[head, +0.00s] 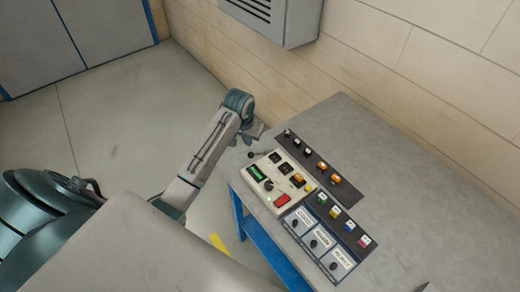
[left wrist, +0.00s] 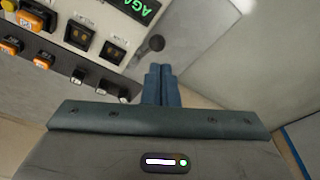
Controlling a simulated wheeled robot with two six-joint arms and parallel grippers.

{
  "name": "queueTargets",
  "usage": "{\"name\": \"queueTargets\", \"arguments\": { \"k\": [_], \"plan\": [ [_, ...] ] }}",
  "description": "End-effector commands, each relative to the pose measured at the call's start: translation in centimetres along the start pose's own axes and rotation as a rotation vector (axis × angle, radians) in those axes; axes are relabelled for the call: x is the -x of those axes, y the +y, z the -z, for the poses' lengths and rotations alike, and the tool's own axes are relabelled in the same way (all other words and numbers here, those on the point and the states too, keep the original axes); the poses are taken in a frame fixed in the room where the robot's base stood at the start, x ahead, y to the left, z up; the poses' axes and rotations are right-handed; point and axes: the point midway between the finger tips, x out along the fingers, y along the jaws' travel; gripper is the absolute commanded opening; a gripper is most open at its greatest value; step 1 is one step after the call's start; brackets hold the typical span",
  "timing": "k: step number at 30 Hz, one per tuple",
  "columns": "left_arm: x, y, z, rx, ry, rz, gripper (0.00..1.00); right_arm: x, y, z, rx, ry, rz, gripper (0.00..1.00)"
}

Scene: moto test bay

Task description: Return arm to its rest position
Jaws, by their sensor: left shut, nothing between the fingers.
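My left arm reaches in from the left in the head view, its wrist bent over the left edge of the grey bench (head: 400,215). My left gripper (head: 258,131) is small there and partly hidden by the wrist. In the left wrist view its two blue-grey fingers (left wrist: 161,85) lie together, shut and empty. They point toward a dark round knob (left wrist: 156,43) on a short lever beside the control panel. The cream control panel (head: 262,198) with a green display and red switch lies just below the gripper in the head view. My right gripper does not show.
A dark strip (head: 325,170) with black and orange buttons lies behind the panel. A box (head: 319,243) with labelled white plates and coloured buttons stands in front. A grey wall cabinet (head: 275,18) hangs above. The floor (head: 120,115) left of the bench is clear.

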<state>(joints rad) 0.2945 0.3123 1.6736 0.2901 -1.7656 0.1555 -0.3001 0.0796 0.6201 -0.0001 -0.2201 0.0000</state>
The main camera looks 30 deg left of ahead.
Motion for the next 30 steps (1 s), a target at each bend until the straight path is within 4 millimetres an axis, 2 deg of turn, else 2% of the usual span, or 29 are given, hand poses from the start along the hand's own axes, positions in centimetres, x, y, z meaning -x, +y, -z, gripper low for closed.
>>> {"name": "queueTargets", "arguments": {
  "k": [7,11,14,17,20,24,27,30],
  "plan": [
    [-0.1,0.0,-0.1,-0.001,0.0,0.0,0.0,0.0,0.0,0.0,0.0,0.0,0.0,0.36],
    [-0.6,0.6,-1.8,-0.018,0.001,0.002,0.0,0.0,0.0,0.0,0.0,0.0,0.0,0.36],
    [-1.4,1.4,-5.1,-0.048,0.01,0.009,0.0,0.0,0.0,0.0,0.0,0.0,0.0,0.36],
    [-1.9,2.6,-9.6,-0.089,0.023,0.015,0.0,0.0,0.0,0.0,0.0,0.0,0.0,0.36],
    [-1.6,3.6,-14.3,-0.126,0.041,0.019,0.0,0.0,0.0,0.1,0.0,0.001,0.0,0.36],
    [-0.3,4.6,-20.1,-0.165,0.067,0.025,0.0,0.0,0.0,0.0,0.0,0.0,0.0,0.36],
    [0.8,4.9,-23.1,-0.182,0.081,0.028,0.0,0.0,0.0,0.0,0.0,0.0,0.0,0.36],
    [1.9,5.1,-25.2,-0.192,0.093,0.031,0.0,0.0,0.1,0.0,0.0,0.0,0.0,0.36]
  ]
}}
